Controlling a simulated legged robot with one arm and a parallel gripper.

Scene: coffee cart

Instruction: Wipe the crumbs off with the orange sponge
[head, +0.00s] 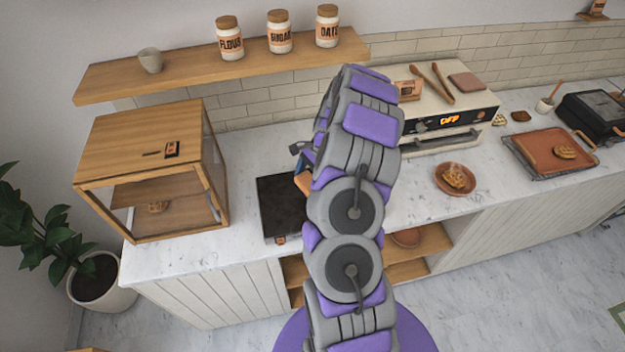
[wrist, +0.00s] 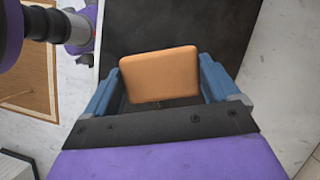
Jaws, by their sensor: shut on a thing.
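The orange sponge (wrist: 158,76) is between the two blue fingers of my gripper (wrist: 160,67), which is shut on it. In the head view only a small orange part of the sponge (head: 303,184) shows beside my arm. The dark rectangular board (head: 278,196) lies on the marble counter, and my gripper is over it. In the wrist view the dark board (wrist: 215,27) fills the area behind the sponge. I cannot tell whether the sponge touches the board. I cannot make out crumbs clearly; my arm hides part of the board.
A wooden display case (head: 150,125) stands left of the board. An oven (head: 440,115) stands to the right, with a plate of food (head: 438,187) in front. A wooden shelf (head: 180,75) with jars hangs above. Counter between board and case is narrow.

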